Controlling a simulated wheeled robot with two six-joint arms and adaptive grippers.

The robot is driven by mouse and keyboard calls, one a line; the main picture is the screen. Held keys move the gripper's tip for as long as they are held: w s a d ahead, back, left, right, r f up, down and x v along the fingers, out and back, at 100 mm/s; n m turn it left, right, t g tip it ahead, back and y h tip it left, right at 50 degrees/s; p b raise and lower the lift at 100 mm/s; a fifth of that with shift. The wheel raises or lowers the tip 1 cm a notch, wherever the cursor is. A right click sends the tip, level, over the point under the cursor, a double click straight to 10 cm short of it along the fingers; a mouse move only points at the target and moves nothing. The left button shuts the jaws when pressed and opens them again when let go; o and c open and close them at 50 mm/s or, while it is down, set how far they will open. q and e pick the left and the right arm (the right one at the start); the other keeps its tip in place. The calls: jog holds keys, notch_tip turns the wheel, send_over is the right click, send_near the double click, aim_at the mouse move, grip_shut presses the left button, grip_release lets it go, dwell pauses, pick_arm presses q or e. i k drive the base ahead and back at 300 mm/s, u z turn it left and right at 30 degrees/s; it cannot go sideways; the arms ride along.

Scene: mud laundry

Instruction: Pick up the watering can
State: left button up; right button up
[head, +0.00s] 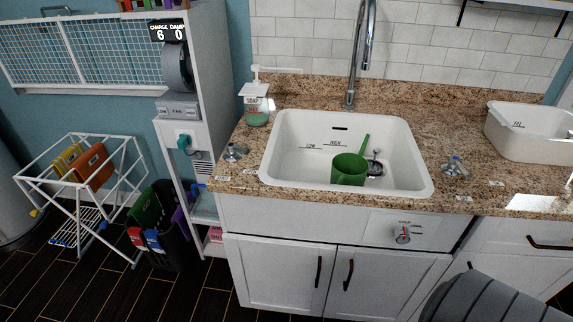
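The green watering can (348,169) is in the white sink (300,140), towards the right of the basin. Its round body is low in the basin, and a long thin green part slants up and to the right from it. A small dark and metallic piece (375,166) is right beside it, and I cannot tell if they touch. Neither of my grippers shows in the head view.
A tall chrome faucet (351,100) rises behind the sink. A soap dispenser (257,104) stands at the sink's back left. A white tub (526,140) sits on the granite counter (455,130) at right. A white drying rack (75,190) and dark bin (172,245) stand at left.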

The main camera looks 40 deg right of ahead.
aim_at(349, 170)
jog(key=u, duration=0.15)
jog(key=i, duration=1)
jog(key=z, duration=1.65)
